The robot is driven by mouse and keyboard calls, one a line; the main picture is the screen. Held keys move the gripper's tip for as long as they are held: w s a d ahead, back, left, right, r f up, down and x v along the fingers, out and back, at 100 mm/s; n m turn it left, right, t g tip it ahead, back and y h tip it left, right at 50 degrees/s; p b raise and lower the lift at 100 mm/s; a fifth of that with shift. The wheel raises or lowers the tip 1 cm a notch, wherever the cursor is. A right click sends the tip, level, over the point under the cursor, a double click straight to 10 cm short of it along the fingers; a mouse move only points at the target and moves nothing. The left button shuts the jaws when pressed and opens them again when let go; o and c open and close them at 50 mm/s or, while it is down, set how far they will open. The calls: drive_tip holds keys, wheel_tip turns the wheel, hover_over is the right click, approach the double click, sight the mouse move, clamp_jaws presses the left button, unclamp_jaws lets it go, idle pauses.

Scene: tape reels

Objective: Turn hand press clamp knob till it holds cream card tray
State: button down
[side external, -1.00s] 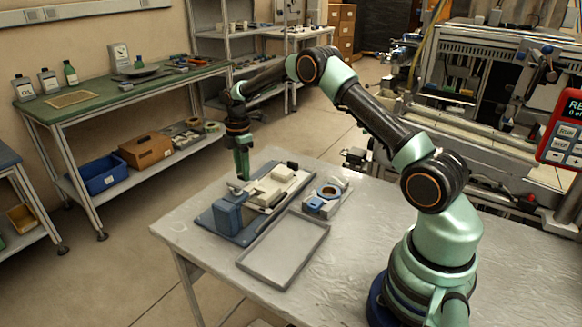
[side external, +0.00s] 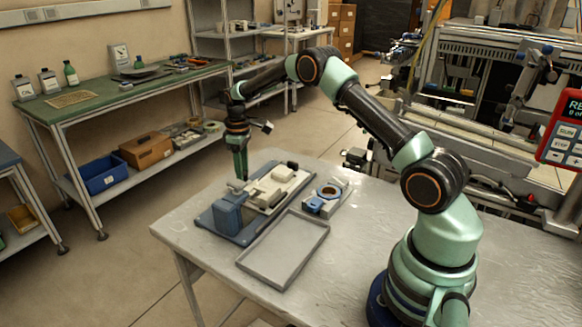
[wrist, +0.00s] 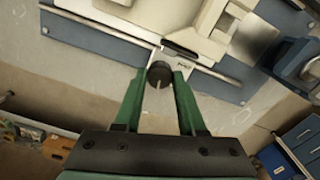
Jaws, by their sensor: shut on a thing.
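The hand press (side external: 228,212) stands on the table on a blue base, with a blue block at its near end. Cream parts (side external: 272,188) sit on it; I cannot tell which of them is the card tray. My gripper (side external: 242,178) points down at the far left edge of the press. In the wrist view my gripper (wrist: 158,80) has its two green fingers on either side of the dark round clamp knob (wrist: 159,74), shut on it. The knob has a pale line on its face. Whether the clamp touches the tray is hidden.
An empty grey tray (side external: 243,263) lies on the table in front of the press. A small fixture with a dark ring (side external: 327,192) stands to the right of the press. The table's near left part (side external: 185,235) is bare.

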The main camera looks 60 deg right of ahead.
drive_tip(key=m, duration=0.4)
drive_tip(key=shift+r+m, duration=0.1)
drive_tip(key=shift+m, duration=2.8)
drive_tip(key=shift+c, duration=2.4)
unclamp_jaws()
wheel_tip(320, 180, up, 12)
drive_tip(key=shift+r, duration=0.1)
